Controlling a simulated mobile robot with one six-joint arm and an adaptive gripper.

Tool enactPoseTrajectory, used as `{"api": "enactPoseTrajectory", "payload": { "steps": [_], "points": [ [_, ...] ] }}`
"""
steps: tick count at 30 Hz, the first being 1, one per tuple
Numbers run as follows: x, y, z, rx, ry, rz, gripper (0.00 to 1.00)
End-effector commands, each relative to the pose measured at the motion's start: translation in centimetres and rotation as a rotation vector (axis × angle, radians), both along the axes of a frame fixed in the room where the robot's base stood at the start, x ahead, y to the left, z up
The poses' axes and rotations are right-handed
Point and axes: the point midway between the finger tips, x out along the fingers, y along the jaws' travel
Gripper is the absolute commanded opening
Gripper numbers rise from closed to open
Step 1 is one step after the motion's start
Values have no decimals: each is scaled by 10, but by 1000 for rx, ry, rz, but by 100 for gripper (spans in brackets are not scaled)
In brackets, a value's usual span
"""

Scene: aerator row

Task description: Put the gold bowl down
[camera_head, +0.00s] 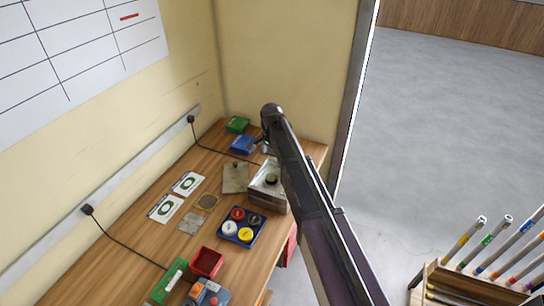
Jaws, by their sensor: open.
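I cannot make out a gold bowl in this view. A small dark part shows beside that end, near the blue item. My gripper cannot be made out, and whatever lies behind the arm is hidden.
The wooden table (150,236) holds a blue tray of coloured round pieces (241,227), a metal box (266,186), a red bin (206,262), a blue item (243,145), a green item (237,125) and white cards (166,208). A rack of markers (466,284) stands lower right.

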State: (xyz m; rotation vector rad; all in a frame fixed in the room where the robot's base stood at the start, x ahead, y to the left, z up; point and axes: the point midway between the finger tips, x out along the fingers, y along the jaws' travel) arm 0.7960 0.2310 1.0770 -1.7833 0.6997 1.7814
Motion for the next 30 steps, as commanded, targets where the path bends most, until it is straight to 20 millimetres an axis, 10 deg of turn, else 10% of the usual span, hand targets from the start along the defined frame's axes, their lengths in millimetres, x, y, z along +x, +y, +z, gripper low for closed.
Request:
{"api": "enactPoseTrajectory", "payload": {
  "steps": [30],
  "points": [
    [-17, -21, 1, 0, 0, 43, 100]
  ]
}}
